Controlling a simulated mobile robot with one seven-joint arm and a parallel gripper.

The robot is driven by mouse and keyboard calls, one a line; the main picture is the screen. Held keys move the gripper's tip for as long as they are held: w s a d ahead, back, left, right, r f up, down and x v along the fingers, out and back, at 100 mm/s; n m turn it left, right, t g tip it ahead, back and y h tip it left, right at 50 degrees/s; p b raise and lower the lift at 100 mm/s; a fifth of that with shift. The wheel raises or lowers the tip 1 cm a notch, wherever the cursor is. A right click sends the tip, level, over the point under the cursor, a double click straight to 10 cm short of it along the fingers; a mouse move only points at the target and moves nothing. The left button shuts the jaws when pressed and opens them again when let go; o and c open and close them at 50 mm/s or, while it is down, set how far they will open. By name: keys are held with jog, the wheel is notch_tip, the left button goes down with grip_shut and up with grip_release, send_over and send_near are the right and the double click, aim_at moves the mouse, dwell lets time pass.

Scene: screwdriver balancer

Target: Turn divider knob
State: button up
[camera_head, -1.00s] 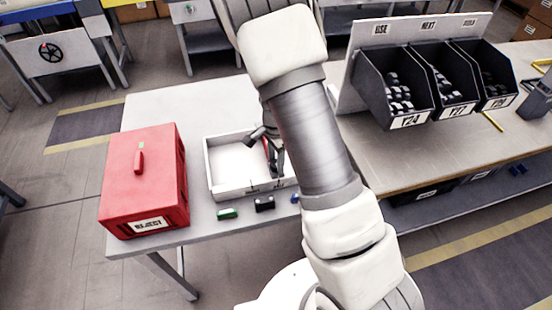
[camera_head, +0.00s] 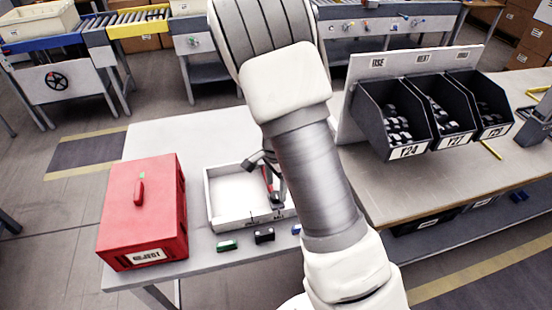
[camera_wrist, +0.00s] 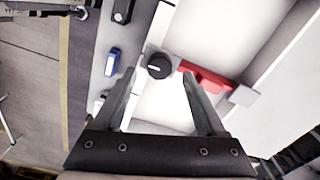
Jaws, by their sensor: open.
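The divider knob (camera_wrist: 159,67) is a round black knob with a white mark, seen in the wrist view by the edge of the white tray. My gripper (camera_wrist: 158,78) is open, with one finger on each side of the knob in the picture; I cannot tell whether they touch it. A red piece (camera_wrist: 208,78) lies just right of the knob, partly behind the right finger. In the head view the white tray (camera_head: 212,210) stands on the table, with the red piece (camera_head: 268,178) at its right side. My arm hides the tray's right part there.
A red reject box (camera_head: 140,215) stands left of the tray. Green (camera_head: 227,246), black (camera_head: 264,236) and blue (camera_head: 296,229) pieces lie along the table's front edge. Dark bins (camera_head: 395,120) with parts stand on the bench at right. The table (camera_head: 165,135) behind the reject box is clear.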

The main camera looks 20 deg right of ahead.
notch_tip(320, 180, up, 15)
jog(key=p, duration=0.1)
jog(key=shift+f, duration=0.1)
dwell(0.4)
jog(key=s+r+n+t, duration=0.2)
jog(key=s+r+n, duration=0.5)
jog(key=s, duration=0.3)
jog(key=s+r+n+t, duration=0.3)
jog(key=s+r+n, duration=0.4)
jog(key=s, duration=0.3)
jog(key=shift+s+r+n+t, duration=0.25)
jog(key=shift+r+n+t, duration=0.05)
jog(key=shift+r, duration=0.3)
